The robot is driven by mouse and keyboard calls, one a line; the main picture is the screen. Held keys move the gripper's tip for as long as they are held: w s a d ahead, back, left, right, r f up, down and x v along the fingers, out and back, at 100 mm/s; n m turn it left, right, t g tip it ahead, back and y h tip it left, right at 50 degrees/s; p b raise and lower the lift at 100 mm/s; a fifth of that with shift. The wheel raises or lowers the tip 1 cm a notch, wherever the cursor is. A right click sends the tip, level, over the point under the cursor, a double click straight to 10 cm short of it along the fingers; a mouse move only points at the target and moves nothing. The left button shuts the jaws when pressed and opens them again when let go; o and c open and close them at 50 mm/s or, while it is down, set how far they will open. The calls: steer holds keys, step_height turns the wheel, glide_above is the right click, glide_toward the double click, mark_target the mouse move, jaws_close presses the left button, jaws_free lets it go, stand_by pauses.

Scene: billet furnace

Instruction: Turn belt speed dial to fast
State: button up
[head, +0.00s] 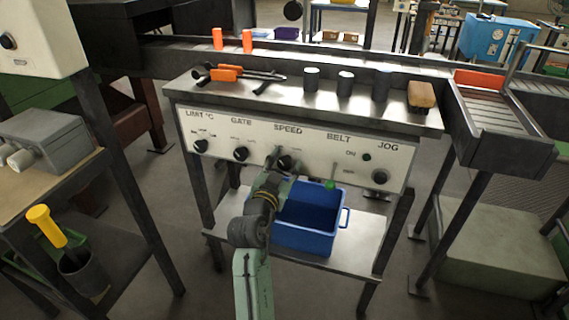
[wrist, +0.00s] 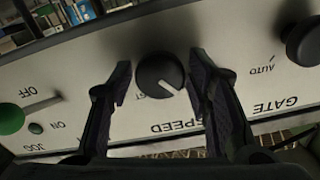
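The belt speed dial is a black round knob (wrist: 158,72) under the SPEED label, and it also shows on the white panel in the head view (head: 285,163). The wrist view shows the panel upside down. The dial's white pointer line aims to lower right there, away from a partly hidden label ending in "ST" at lower left. My gripper (wrist: 160,66) is open, with one finger on each side of the dial. The right finger is very close to the dial; a gap shows at the left. I cannot tell whether either touches. In the head view my gripper (head: 273,160) is at the dial.
The GATE knob (head: 240,154) is left of the dial and the BELT lever with green handle (head: 330,184) is to the right. The JOG button (head: 380,177) is further right. A blue crate (head: 305,240) stands on the shelf below.

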steer(key=c, duration=0.9)
steer(key=shift+f+m+b, duration=0.15)
steer(key=shift+m+b, duration=0.25)
steer(key=shift+b, duration=0.5)
steer(key=shift+f+m+b, duration=0.15)
steer(key=shift+m+b, duration=0.45)
steer(key=shift+b, duration=0.6)
steer(key=m+b, duration=0.4)
steer(key=b, duration=0.3)
steer(key=shift+d, duration=0.1)
steer(key=m+b, duration=0.4)
steer(key=b, duration=0.1)
steer(key=shift+m, duration=0.4)
steer(key=m+b, duration=0.3)
